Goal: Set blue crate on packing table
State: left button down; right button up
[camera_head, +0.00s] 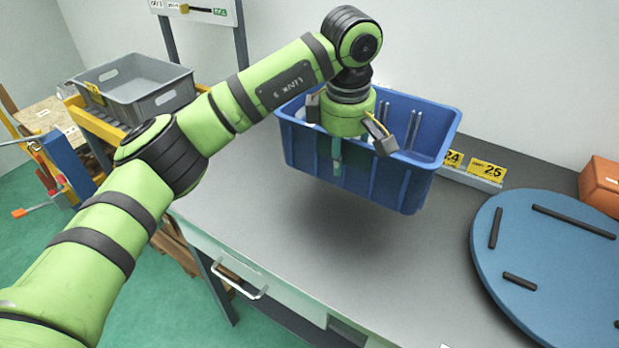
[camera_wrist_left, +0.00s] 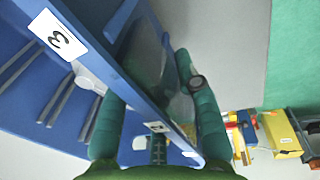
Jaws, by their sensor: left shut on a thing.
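The blue crate (camera_head: 400,185) hangs roughly upright, slightly tilted, in the head view. It is above the grey table (camera_head: 270,245), with a soft shadow below it and a gap under its base. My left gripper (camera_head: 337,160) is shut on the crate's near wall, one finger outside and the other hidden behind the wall. In the left wrist view, the gripper (camera_wrist_left: 158,112) straddles the blue crate wall (camera_wrist_left: 95,62), which bears a white label with a 3. Grey bar-like shapes show inside the crate. My right gripper is in neither view.
A round blue board (camera_head: 560,265) with dark strips lies on the table at right. Yellow number labels (camera_head: 485,170) and an orange box (camera_head: 602,185) stand along the back. A grey crate (camera_head: 135,90) sits on a yellow frame at left. The table's front middle is clear.

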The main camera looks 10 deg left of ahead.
pick_arm(q)
jog(key=a+f+p, duration=0.1)
jog(key=a+f, duration=0.2)
jog(key=a+f+p, duration=0.2)
jog(key=a+f, duration=0.1)
jog(key=a, duration=0.1)
jog(key=a+f+p, duration=0.2)
jog(key=a+f, duration=0.2)
jog(key=shift+w+a, duration=0.2)
jog(key=shift+w, duration=0.05)
jog(key=shift+f, duration=0.15)
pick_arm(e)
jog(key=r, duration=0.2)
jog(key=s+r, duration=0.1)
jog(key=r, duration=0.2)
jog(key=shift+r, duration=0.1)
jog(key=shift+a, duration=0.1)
pick_arm(q)
jog(key=shift+f, duration=0.2)
jog(key=c, duration=0.9)
grip_release()
jog(key=shift+s+f, duration=0.1)
jog(key=shift+o, duration=0.2)
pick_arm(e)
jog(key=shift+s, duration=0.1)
